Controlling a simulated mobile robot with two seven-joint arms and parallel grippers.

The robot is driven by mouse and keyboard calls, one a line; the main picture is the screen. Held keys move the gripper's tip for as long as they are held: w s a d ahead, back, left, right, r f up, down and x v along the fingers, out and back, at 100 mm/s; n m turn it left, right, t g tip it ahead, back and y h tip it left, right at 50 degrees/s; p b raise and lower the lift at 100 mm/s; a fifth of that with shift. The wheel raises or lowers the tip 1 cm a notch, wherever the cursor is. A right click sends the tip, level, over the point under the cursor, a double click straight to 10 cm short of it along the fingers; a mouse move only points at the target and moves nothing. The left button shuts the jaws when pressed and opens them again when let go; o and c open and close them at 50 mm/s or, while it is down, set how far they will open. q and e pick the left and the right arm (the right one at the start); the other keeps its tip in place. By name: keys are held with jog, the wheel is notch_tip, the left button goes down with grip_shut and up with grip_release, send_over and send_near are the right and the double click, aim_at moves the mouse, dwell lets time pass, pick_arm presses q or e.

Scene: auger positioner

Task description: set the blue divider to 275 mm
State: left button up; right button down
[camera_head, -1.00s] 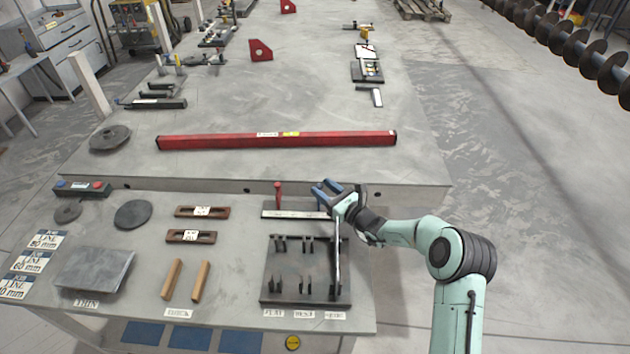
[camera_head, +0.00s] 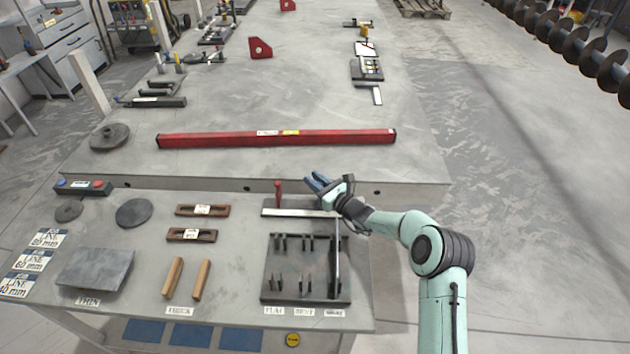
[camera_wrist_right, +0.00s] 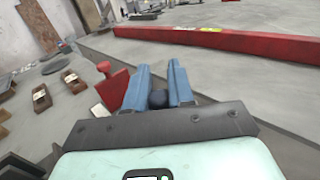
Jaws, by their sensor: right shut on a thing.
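A pale ruled bar (camera_head: 298,212) lies along the back of the near bench, with a red upright stop (camera_head: 278,188) at its left part. The red stop also shows in the wrist view (camera_wrist_right: 113,84), just left of my fingers. My right gripper (camera_head: 316,182) is over the right part of the bar. Its blue fingers (camera_wrist_right: 161,84) are shut on a dark, rounded knob (camera_wrist_right: 157,98), which seems to belong to the blue divider. The rest of the divider is hidden by the gripper, and I cannot read its millimetre setting. My left gripper is not in view.
A dark slotted rack (camera_head: 306,290) stands in front of the bar, with a tall thin rod at its right side. A long red beam (camera_head: 230,140) lies on the large table behind. Wooden blocks and discs lie to the left.

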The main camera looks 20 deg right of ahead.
jog(key=s+d, duration=0.1)
jog(key=d, duration=0.2)
jog(key=s+d, duration=0.1)
jog(key=d, duration=0.1)
jog(key=s+d, duration=0.2)
jog(key=d, duration=0.1)
jog(key=shift+s+d+b, duration=0.1)
jog(key=shift+d+b, duration=0.2)
jog(key=shift+b, duration=0.1)
jog(key=c, duration=1)
grip_release()
jog(key=shift+c, duration=0.2)
jog(key=b+v, duration=0.1)
jog(key=v, duration=1.2)
jog(key=shift+s, duration=0.2)
